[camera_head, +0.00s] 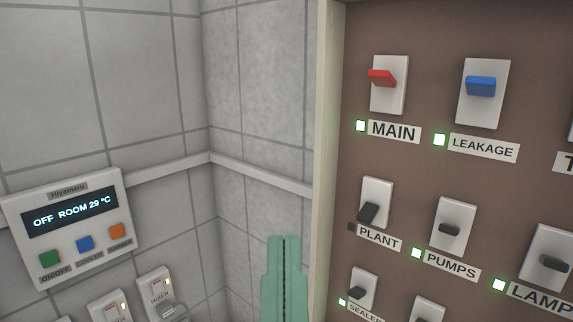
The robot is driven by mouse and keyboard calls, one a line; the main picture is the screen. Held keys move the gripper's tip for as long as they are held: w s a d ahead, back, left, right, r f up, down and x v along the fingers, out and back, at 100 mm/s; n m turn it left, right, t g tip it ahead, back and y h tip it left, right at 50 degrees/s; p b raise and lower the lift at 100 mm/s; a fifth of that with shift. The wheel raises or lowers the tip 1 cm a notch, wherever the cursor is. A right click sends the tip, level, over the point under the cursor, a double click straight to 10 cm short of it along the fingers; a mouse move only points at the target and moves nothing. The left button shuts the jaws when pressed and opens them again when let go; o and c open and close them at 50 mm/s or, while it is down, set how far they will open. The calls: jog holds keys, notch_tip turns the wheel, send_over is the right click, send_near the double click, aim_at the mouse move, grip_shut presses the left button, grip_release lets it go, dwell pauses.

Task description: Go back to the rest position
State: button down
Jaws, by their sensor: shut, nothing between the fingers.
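My gripper (284,240) is green and points upward at the bottom centre of the head view. Its two fingers are together with only a thin dark line between them, and it holds nothing. It is in front of the tiled wall, just left of the brown switch panel (420,165), and appears apart from the switches. The rest of my arm is out of the frame.
The panel carries a red MAIN switch (381,78), a blue LEAKAGE switch (481,86), and dark PLANT (368,213), PUMPS (450,228) and LAMP (553,263) switches. PLANT's indicator is dark. A Hiyamaru controller (70,228) reading "OFF ROOM 29 °C" is at left.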

notch_tip(320, 180, up, 23)
jog(key=p, duration=1.9)
jog(key=shift+p, duration=0.4)
